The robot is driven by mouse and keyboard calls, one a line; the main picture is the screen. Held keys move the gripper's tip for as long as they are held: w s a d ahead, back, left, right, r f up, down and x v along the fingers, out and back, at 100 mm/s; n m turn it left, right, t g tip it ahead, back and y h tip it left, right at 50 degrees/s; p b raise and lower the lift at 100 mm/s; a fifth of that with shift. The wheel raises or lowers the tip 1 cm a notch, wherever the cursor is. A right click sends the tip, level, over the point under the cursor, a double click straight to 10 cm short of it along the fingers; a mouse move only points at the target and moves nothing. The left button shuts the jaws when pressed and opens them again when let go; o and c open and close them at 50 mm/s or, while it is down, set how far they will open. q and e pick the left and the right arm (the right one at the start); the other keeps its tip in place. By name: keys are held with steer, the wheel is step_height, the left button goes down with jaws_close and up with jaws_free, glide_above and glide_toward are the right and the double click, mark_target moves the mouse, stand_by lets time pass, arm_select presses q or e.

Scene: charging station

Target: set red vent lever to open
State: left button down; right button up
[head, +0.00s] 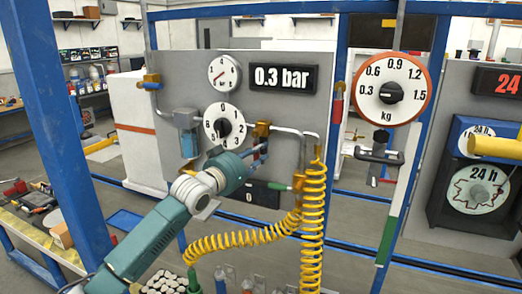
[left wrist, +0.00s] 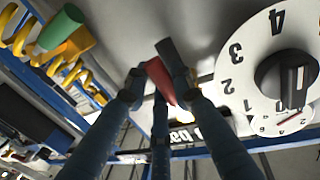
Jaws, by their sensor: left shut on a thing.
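The red vent lever (left wrist: 158,80) shows in the left wrist view between the fingertips of my left gripper (left wrist: 160,72), which is shut on it. The fingers hide part of the lever. In the head view my left gripper (head: 258,157) is at the grey panel, just right of and below the white numbered dial (head: 212,113) and below the brass fitting (head: 262,129). The lever cannot be made out there behind my gripper. My right gripper is in neither view.
The dial's black knob (left wrist: 287,78) is close beside my fingers. A green handle (left wrist: 60,27) and yellow coiled hose (head: 313,215) are on the other side. A 0.3 bar display (head: 283,77) is above. A blue post (head: 58,130) stands at left.

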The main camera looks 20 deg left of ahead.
arm_select(q)
steer(key=shift+a+f+m, duration=0.15)
steer(key=shift+f+m, duration=0.05)
steer(key=shift+m, duration=0.1)
stand_by(0.4)
steer(key=c, duration=1.5)
jaws_free()
steer(key=shift+r, duration=0.1)
steer(key=shift+a, duration=0.1)
steer(key=v, duration=1.2)
